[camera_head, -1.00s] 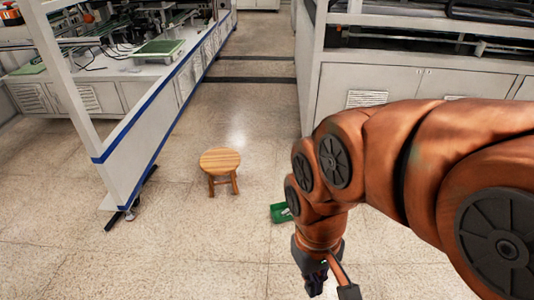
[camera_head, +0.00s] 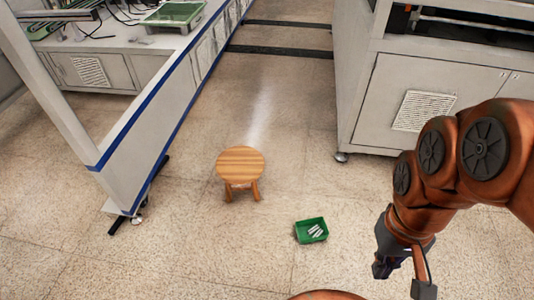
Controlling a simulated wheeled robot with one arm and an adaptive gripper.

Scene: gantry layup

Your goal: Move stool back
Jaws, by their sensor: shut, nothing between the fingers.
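A small round wooden stool (camera_head: 240,163) stands upright on the tiled floor near the middle of the head view, in the lane between two rows of equipment. My gripper (camera_head: 402,285) hangs at the lower right, pointing down. It is shut and empty, well to the right of the stool and apart from it.
A small green bin (camera_head: 311,230) with a few light pieces in it lies on the floor between the stool and my gripper. A white bench (camera_head: 150,110) with a blue edge stands left. A white cabinet (camera_head: 400,110) stands right. The lane behind the stool is clear.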

